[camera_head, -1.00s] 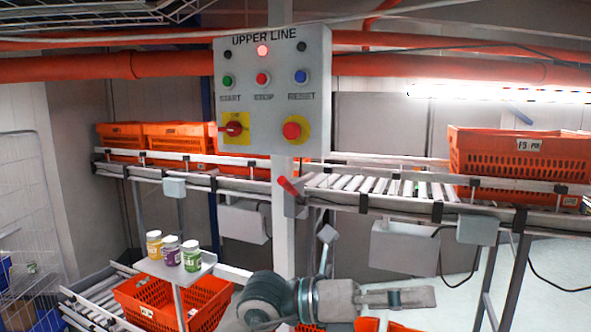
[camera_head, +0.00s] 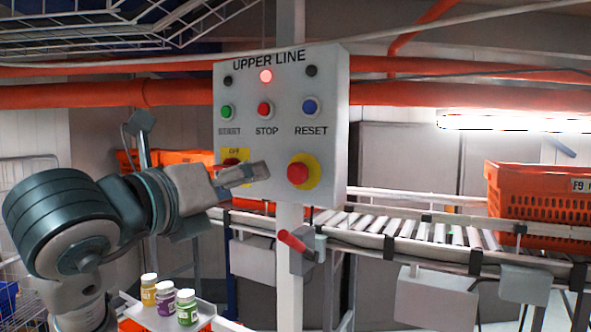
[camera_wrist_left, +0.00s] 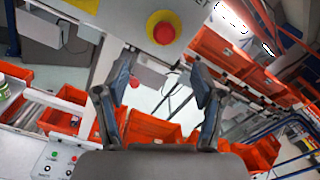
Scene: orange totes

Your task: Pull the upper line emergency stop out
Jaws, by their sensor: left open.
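The UPPER LINE panel (camera_head: 283,88) is a white box on a post. Its emergency stop, a red mushroom button (camera_head: 298,173) on a yellow disc, sits at the lower right of the panel. In the left wrist view the emergency stop (camera_wrist_left: 163,32) is above and between the two spread fingers (camera_wrist_left: 160,85). My right gripper is not in view.
A red-handled lever (camera_head: 292,240) is on the post below the panel. A roller conveyor (camera_head: 420,240) with an orange tote (camera_head: 540,205) runs behind. Several small jars (camera_head: 167,300) stand on a shelf at the lower left. Orange pipes (camera_head: 110,95) cross behind the panel.

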